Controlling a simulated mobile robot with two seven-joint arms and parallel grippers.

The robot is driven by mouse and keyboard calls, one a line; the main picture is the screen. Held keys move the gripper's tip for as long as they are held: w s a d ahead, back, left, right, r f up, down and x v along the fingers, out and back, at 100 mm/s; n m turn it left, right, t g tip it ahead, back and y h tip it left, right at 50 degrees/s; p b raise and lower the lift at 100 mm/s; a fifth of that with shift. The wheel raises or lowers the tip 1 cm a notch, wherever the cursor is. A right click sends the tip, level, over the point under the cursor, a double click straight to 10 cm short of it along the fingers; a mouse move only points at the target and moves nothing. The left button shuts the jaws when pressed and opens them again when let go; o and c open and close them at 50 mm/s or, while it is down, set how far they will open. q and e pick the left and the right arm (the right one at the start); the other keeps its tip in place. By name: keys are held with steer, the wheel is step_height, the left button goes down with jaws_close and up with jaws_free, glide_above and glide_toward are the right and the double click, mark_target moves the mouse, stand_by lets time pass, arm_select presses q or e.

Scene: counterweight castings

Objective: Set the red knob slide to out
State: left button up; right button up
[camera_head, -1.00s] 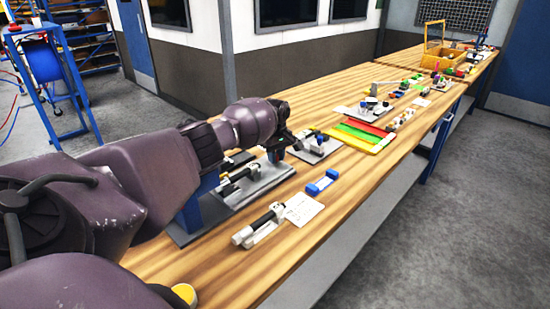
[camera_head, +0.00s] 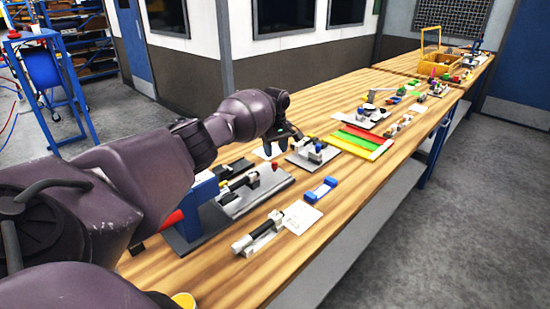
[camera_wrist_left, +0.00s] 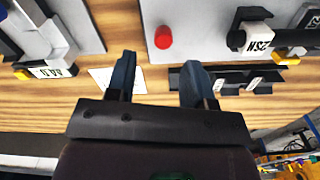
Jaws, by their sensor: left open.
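The red knob (camera_head: 274,163) stands at the right end of a grey base plate (camera_head: 262,187) that carries a black-and-white slide mechanism (camera_head: 237,187). In the left wrist view the red knob (camera_wrist_left: 163,37) shows from above, ahead of the fingers, with a white block (camera_wrist_left: 257,38) to its right. My left gripper (camera_head: 290,136) is in the air above and beyond the knob, near a second grey fixture. In the left wrist view its two fingers (camera_wrist_left: 158,72) are apart with nothing between them. My right gripper is not in view.
A grey fixture with a blue part (camera_head: 312,153) sits just past the gripper. A black tray (camera_head: 236,168) lies behind the knob's plate.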

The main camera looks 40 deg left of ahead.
arm_select(q)
step_height(320, 180, up, 5)
steer(key=shift+f, duration=0.1)
stand_by(0.4)
stand_by(0.3)
